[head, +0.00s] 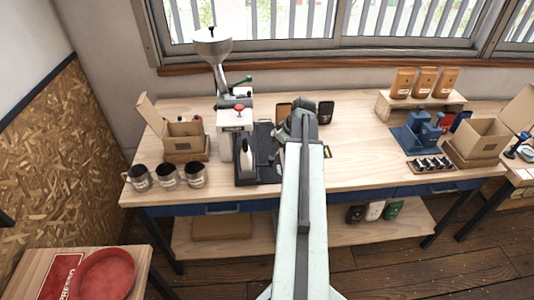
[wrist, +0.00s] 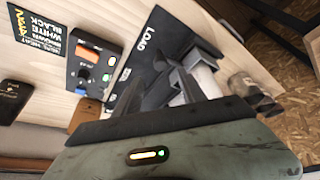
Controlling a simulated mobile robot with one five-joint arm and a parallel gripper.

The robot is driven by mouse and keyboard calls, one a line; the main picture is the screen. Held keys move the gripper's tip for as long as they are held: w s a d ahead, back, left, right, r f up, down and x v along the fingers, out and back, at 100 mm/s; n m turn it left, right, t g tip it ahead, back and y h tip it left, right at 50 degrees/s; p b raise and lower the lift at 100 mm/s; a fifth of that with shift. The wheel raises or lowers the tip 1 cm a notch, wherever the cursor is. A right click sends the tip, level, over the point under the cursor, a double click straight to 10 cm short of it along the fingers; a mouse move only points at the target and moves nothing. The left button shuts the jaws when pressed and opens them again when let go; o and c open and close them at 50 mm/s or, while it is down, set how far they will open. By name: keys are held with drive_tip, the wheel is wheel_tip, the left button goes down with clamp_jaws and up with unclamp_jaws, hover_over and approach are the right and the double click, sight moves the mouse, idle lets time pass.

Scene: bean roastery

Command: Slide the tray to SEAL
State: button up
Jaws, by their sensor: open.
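The black sealer base (head: 262,172) stands on the bench left of my arm, with a pale upright item on it. In the wrist view a dark plate (wrist: 165,38) carries the word LOAD, beside a control panel (wrist: 92,62) with a lit orange display. No SEAL label is readable. The tray cannot be told apart clearly; a dark part (wrist: 190,62) beside a white item (wrist: 205,82) lies beyond my fingers. My gripper (wrist: 158,88) is open, its two dark fingers over the plate, with nothing seen between them. In the head view my gripper (head: 298,118) is at the device's right edge.
Several metal cups (head: 167,176) and an open carton (head: 184,138) stand left. A black sign (wrist: 30,30) lies near the panel. Bare bench (head: 365,160) is free to the right of my arm.

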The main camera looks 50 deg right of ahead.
sight(272, 159)
drive_tip(key=b+x, duration=0.7)
drive_tip(key=x, duration=0.1)
clamp_jaws()
idle(1.3)
